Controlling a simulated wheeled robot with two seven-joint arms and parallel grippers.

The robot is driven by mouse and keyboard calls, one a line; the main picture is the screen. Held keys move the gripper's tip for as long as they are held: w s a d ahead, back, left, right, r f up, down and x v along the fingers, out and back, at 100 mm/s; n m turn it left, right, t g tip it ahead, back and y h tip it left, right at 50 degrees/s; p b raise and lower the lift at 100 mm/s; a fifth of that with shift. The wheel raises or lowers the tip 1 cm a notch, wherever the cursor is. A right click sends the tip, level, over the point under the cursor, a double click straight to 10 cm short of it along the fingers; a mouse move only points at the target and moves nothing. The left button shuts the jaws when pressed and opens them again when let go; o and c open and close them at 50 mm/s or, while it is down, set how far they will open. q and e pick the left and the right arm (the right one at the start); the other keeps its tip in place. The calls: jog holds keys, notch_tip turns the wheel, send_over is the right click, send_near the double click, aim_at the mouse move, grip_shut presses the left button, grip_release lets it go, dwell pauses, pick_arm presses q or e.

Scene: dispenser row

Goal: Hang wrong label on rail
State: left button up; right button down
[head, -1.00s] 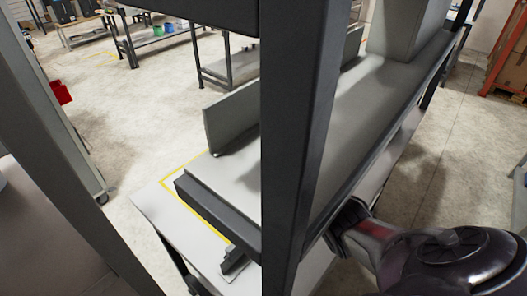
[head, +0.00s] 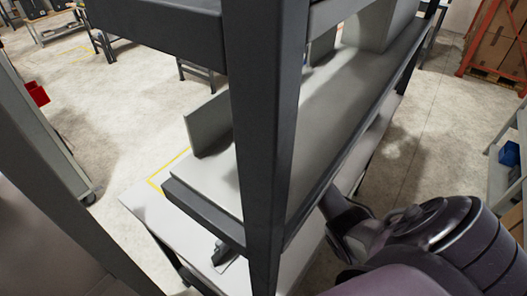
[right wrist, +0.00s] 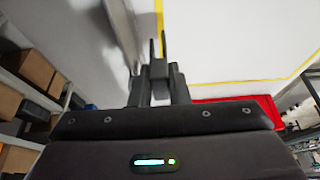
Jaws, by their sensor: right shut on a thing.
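My right gripper (right wrist: 158,76) shows in the right wrist view, its dark fingers shut on a small thin thing, taken to be the label. It is seen nearly edge-on and I cannot make out its face. The gripper points at a white surface with yellow lines (right wrist: 230,83). In the head view my right arm comes in from the lower right, and its gripper is hidden behind the grey shelf. My left gripper is not in view. I cannot make out the rail for certain in either view.
A dark upright post (head: 265,150) and a grey shelf (head: 345,95) stand close in front in the head view. A red surface (right wrist: 232,101) and shelved boxes (right wrist: 30,68) show in the right wrist view.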

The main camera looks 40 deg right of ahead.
jog(key=shift+s+d+p, duration=0.2)
jog(key=shift+s+p, duration=0.1)
jog(key=shift+s, duration=0.45)
jog(key=shift+s+d+p, duration=0.25)
jog(key=shift+s, duration=0.55)
jog(key=shift+s+d+p, duration=0.2)
jog(key=shift+s+p, duration=0.1)
jog(key=shift+s, duration=0.45)
jog(key=shift+f, duration=1.15)
jog(key=shift+f+b, duration=0.55)
jog(key=shift+f, duration=0.4)
jog(key=c, duration=1.3)
grip_release()
jog(key=shift+r, duration=0.1)
